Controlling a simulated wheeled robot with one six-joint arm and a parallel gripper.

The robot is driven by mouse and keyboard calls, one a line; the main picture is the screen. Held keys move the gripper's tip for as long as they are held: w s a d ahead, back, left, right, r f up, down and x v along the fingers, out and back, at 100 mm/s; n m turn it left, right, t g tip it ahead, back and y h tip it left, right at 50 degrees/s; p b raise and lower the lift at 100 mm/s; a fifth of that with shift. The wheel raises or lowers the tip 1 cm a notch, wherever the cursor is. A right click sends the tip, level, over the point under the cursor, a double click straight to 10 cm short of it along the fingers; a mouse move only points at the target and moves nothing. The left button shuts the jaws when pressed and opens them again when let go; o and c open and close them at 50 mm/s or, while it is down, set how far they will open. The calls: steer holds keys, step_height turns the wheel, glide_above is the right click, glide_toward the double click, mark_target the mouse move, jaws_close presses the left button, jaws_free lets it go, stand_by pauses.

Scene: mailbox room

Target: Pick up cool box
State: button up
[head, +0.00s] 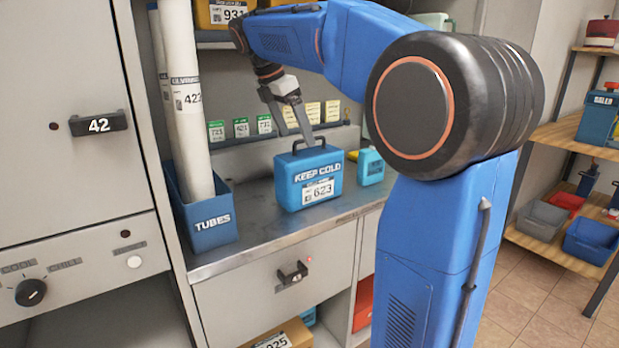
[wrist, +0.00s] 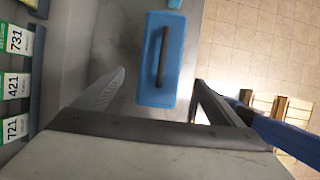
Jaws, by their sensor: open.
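The cool box (head: 308,181) is a blue box marked "KEEP COLD" and 623, with a dark top handle. It stands upright on the metal counter (head: 258,232). In the wrist view the cool box (wrist: 160,85) is seen from above, its black handle running lengthwise along the top. My gripper (head: 290,125) is open and empty above the box, with its fingers pointing down. In the wrist view the fingers (wrist: 155,100) are apart, one on each side of the box's near end in the picture. The fingers look clear of the handle.
A blue bin marked "TUBES" (head: 208,219) with tall white rolls (head: 185,95) stands left of the cool box. A small cyan container (head: 371,166) stands close to its right. Numbered tags line the back wall. A drawer handle (head: 292,273) sticks out below the counter.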

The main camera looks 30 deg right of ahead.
mark_target(302, 154)
steer(key=x, duration=0.6)
steer(key=shift+d+f, duration=0.2)
steer(key=shift+f, duration=0.1)
steer(key=shift+x, duration=2.65)
steer(key=shift+d+r, duration=0.15)
steer(key=shift+d, duration=0.05)
steer(key=c, duration=1.7)
steer(key=shift+c, duration=0.2)
steer(key=shift+r, duration=0.15)
step_height(302, 154, up, 10)
steer(key=shift+f, duration=0.15)
